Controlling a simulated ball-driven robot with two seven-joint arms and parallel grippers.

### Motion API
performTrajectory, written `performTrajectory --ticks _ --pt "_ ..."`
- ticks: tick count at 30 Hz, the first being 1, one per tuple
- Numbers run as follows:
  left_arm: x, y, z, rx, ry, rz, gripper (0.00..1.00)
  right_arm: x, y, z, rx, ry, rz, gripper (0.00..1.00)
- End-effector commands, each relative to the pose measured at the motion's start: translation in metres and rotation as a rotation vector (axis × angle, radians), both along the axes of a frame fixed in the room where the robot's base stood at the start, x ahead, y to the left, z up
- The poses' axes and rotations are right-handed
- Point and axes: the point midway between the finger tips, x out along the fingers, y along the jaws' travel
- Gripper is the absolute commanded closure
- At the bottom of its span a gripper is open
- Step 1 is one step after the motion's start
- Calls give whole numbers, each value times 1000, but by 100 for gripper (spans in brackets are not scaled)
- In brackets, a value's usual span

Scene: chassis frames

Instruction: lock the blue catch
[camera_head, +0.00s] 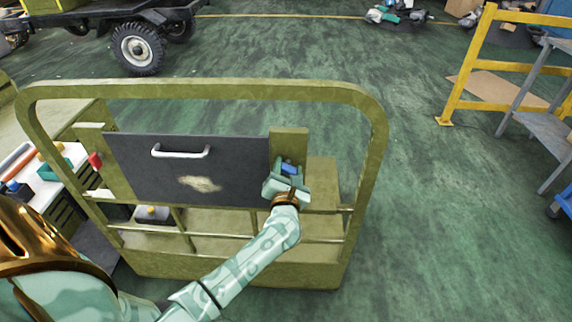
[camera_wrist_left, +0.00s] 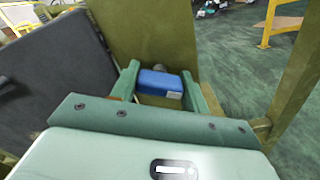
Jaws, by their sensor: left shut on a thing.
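The blue catch (camera_head: 289,169) is a small block on the olive post at the right edge of a dark grey panel (camera_head: 230,160). The panel has a white handle (camera_head: 181,151) and a pale worn patch. My left gripper (camera_head: 288,178) is at the catch. In the left wrist view the blue catch (camera_wrist_left: 160,84) sits between the two green fingers of my left gripper (camera_wrist_left: 160,92), shut on it. A round grey knob shows just behind the catch. My gripper hides the lower part of the catch in the head view. My right gripper is not in view.
An olive tubular frame (camera_head: 205,89) surrounds the panel, with open compartments below it. A workbench with tools (camera_head: 60,170) stands at the left. A yellow railing (camera_head: 465,65) and grey steps stand at the right. The green floor between is clear.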

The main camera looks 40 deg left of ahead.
Motion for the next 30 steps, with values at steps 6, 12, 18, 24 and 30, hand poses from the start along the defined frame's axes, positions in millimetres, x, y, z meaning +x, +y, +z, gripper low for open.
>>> performTrajectory --ticks 6,12,18,24,30 --pt "0 -1 3 174 108 0 77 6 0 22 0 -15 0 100" --pt "0 -2 3 336 208 -1 77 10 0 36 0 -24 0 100" --pt "0 -2 2 497 308 -2 77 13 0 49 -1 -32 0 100" --pt "0 -2 1 651 401 -3 77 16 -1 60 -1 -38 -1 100" --pt "0 -2 -1 772 476 -2 77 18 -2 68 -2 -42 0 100"
